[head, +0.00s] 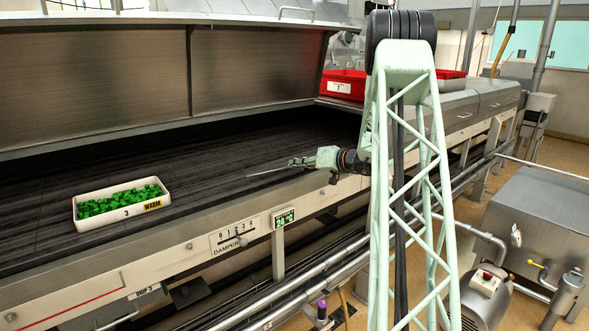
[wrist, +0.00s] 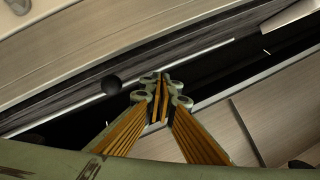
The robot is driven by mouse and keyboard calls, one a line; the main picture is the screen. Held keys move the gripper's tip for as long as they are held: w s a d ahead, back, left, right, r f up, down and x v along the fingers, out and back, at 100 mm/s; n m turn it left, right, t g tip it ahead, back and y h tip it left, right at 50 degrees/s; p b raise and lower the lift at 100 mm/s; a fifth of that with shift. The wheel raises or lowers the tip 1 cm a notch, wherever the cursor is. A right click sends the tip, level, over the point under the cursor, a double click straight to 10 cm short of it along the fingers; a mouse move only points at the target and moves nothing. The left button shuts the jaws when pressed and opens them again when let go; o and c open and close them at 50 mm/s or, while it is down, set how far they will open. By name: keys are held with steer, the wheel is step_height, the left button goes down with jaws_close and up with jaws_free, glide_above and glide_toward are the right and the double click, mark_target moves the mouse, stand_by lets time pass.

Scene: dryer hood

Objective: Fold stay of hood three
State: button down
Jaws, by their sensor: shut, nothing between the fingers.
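The hood (head: 120,85) stands raised over the dark slatted bed. A thin pale rod (head: 270,172), apparently the stay, extends left from beside my gripper (head: 296,163) over the bed's front edge. In the wrist view a long pale rod (wrist: 65,111) runs diagonally, with a round black knob (wrist: 112,85) over it. My gripper (wrist: 162,80) shows there with its fingertips together and nothing between them, right of the knob and close to the rod. I cannot tell whether the fingers touch the rod, and the fingers and arm hide part of it.
A white tray (head: 78,218) of green pieces, marked 3 and WARM, sits on the bed at left. Red bins (head: 343,85) stand behind my arm. Pipes run below.

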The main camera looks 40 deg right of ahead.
steer(key=s+a+r+p, duration=0.1)
steer(key=s+r, duration=0.3)
steer(key=s, duration=0.6)
steer(key=shift+a+r, duration=0.15)
steer(key=shift+r, duration=0.25)
steer(key=shift+w, duration=0.1)
